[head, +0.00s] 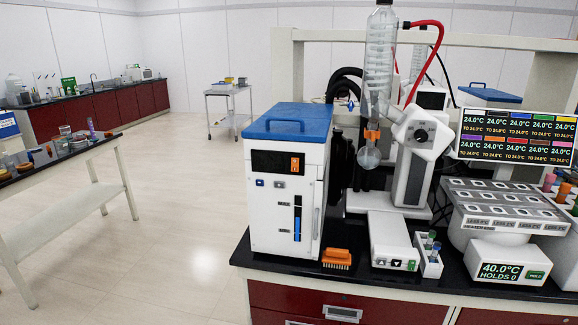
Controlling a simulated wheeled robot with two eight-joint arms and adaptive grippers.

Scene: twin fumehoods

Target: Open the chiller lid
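The chiller (285,205) is a white upright box with a black display and a blue level gauge on its front. It stands at the left end of the black bench top. Its blue lid (303,112) lies flat and closed on top. A blue bar handle (284,121) is raised on the lid near its front edge. Neither of my grippers shows in the head view, and nothing is seen touching the lid.
Glassware with a coiled condenser (380,60) and a red hose stands right of the chiller. An orange brush (337,258) lies at its front right. A heater block (500,210) and display (516,138) are further right. Open floor lies left.

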